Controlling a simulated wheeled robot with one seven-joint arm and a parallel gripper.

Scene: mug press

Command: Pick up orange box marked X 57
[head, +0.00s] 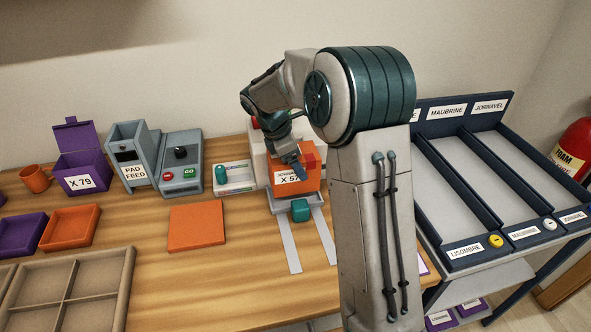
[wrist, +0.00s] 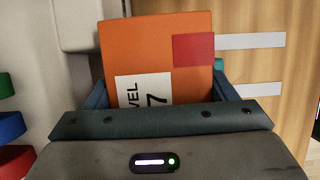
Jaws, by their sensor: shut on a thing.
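The orange box marked X 57 (head: 291,181) stands on a grey platform with two pale rails (head: 290,238) in the head view. Its white label also shows "JORNAVEL" in part. In the wrist view the orange box (wrist: 160,50) fills the space between my fingers, with a red patch on its upper right and the label partly hidden. My gripper (wrist: 157,90) is shut on the box, one blue finger on each side. In the head view my arm comes down over the box from above, and I cannot tell whether the box touches the platform.
A purple box marked X 79 (head: 82,168), an orange mug (head: 35,179) and a pad feed machine (head: 132,155) stand to the left. A flat orange square (head: 196,227) and a divided tray (head: 75,287) lie nearer. A slanted dark-blue rack (head: 480,180) stands right.

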